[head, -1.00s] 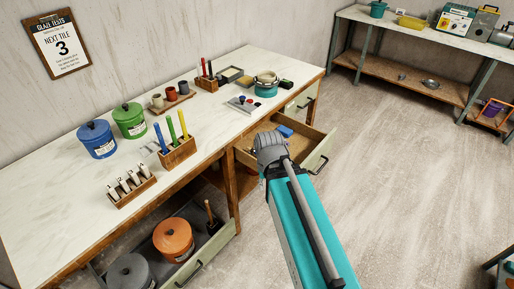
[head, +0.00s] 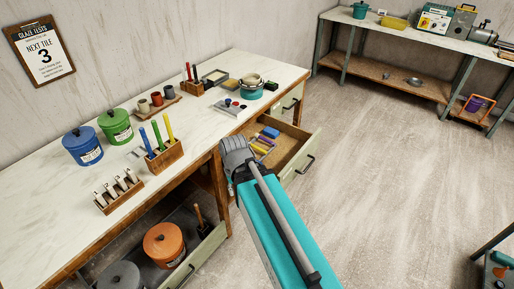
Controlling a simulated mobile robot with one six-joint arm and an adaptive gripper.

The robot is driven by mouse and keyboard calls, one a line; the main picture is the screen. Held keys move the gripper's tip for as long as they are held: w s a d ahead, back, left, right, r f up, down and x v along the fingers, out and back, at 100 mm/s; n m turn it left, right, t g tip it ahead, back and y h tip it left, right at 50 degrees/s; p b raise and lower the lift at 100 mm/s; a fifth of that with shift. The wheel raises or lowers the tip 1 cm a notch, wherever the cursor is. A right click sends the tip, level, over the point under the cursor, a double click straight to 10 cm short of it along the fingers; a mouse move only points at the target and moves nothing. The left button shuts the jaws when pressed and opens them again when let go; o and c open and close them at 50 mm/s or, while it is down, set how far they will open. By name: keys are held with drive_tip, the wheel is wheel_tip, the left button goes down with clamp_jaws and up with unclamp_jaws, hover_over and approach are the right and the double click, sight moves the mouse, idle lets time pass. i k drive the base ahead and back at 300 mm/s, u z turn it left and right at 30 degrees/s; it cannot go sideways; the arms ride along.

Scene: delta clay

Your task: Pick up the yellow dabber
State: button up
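My gripper (head: 238,158) is in front of the table edge, to the right of the holder and at the drawer's left side in the picture. It is seen from behind, so its fingertips are hidden. I see nothing held in it.
The drawer also holds a blue block (head: 270,132). Blue (head: 83,147) and green (head: 116,126) lidded jars and a rack of white-handled tools (head: 118,191) stand near the holder. A lower open drawer holds an orange pot (head: 165,243).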

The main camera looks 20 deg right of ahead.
sight(253, 146)
drive_tip(key=z, duration=0.05)
drive_tip(key=k, duration=1.3)
drive_tip(key=z, duration=0.7)
drive_tip(key=i, duration=1.05)
drive_tip(key=u, duration=0.05)
